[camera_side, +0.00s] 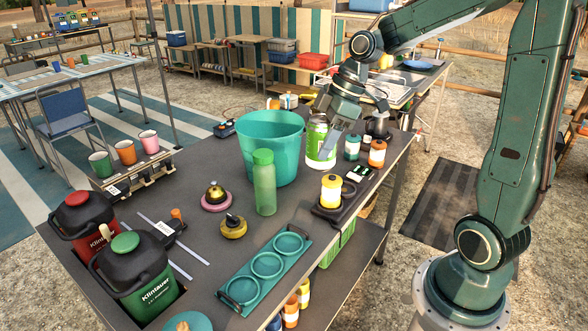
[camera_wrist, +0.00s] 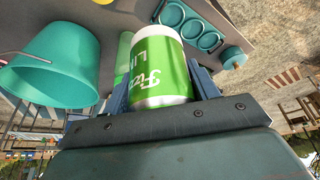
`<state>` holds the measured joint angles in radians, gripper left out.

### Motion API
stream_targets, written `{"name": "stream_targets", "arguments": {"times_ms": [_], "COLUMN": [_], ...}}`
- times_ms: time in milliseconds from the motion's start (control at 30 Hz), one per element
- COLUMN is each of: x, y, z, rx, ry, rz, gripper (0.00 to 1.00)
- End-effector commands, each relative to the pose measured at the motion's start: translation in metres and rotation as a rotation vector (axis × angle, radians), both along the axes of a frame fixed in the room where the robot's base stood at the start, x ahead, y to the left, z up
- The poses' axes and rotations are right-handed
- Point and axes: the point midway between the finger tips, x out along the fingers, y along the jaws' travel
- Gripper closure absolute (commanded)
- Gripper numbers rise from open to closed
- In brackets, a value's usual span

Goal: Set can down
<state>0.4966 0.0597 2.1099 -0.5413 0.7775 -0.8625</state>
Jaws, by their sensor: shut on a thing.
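A green and white can (camera_side: 318,146) stands upright just right of the teal bucket (camera_side: 270,150) in the side view. My gripper (camera_side: 331,138) is shut on it from behind and the right. A teal tray with three empty rings (camera_side: 267,266) lies at the table's front right; the rings (camera_wrist: 190,27) also show in the wrist view.
A green bottle (camera_side: 264,185) stands in front of the bucket. Two Klintauer jugs (camera_side: 140,275) fill the front left.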

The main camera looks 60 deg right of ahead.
Motion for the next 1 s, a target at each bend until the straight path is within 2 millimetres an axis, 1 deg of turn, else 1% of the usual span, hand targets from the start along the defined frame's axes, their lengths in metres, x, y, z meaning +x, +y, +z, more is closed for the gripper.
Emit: {"name": "stream_targets", "arguments": {"times_ms": [167, 267, 800, 1000], "x": [0.000, 0.000, -0.001, 0.000], "y": [0.000, 0.000, 0.000, 0.000], "z": [-0.009, -0.021, -0.119, -0.148], "rx": [0.002, 0.003, 0.003, 0.001], "ry": [0.002, 0.003, 0.006, 0.004], "rz": [-0.001, -0.002, -0.002, -0.002], "gripper": [0.74, 0.74, 0.74, 0.74]}}
